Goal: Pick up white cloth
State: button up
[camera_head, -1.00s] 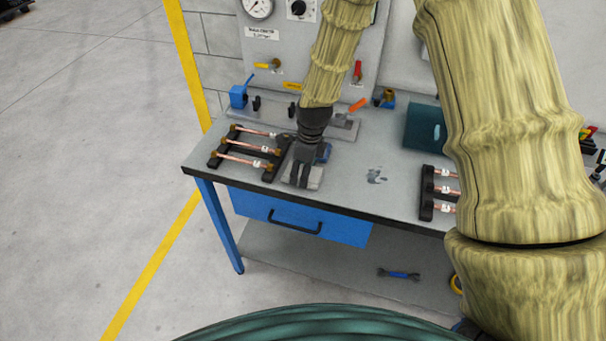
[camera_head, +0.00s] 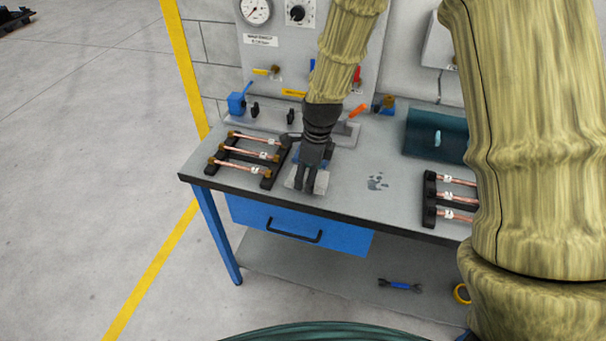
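A flat whitish cloth (camera_head: 320,184) lies on the workbench near its front edge, right of the left rack of copper tubes. My gripper (camera_head: 304,189) points down over the cloth and hides part of it. Its dark fingers look close together at the cloth's left part. I cannot tell whether they are apart, touch the cloth or hold it.
The left rack of copper tubes (camera_head: 238,156) stands close to my gripper's left. Another rack (camera_head: 430,201) is at the right, partly behind my arm. A teal curved holder (camera_head: 435,134) stands behind it. The bench top (camera_head: 365,205) is mostly clear between the racks.

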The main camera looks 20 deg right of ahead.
jog(key=s+d+r+b, duration=0.1)
jog(key=s+d+b, duration=0.2)
jog(key=s, duration=0.9)
jog(key=shift+s+d+r, duration=0.15)
jog(key=shift+s+d, duration=0.05)
jog(key=shift+d, duration=0.2)
